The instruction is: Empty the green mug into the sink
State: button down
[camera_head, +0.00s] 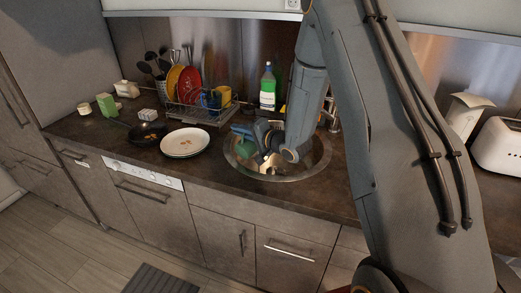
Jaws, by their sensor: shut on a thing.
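The green mug (246,147) shows as a small green shape over the left part of the round metal sink (287,178). My gripper (246,133) reaches down over the sink from the right and is shut on the mug. The mug looks tilted, but its opening and contents are too small and too covered to make out. My wrist and arm hide the right and back parts of the sink.
Left of the sink are a white plate (185,143) with bits on it and a dark pan (147,134). Behind stand a dish rack (205,117) with plates and mugs, and a green bottle (268,90). A white toaster (500,146) stands at the right.

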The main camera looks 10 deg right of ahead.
jog(key=shift+w+d, duration=0.25)
jog(key=shift+d, duration=0.05)
jog(key=shift+m, duration=0.3)
jog(key=shift+w+d+r+m+y+p, duration=0.15)
jog(key=shift+w+d+r+m+p, duration=0.25)
jog(key=shift+d+m+p, duration=0.2)
jog(key=shift+w+d+r+m+y+p, duration=0.15)
jog(key=shift+w+d+r+m+p, duration=0.15)
jog(key=shift+d+m+p, duration=0.25)
jog(key=s+a+n+b, duration=0.1)
jog(key=s+a+f+n+b, duration=0.1)
jog(key=a+n, duration=0.1)
jog(key=shift+f, duration=0.15)
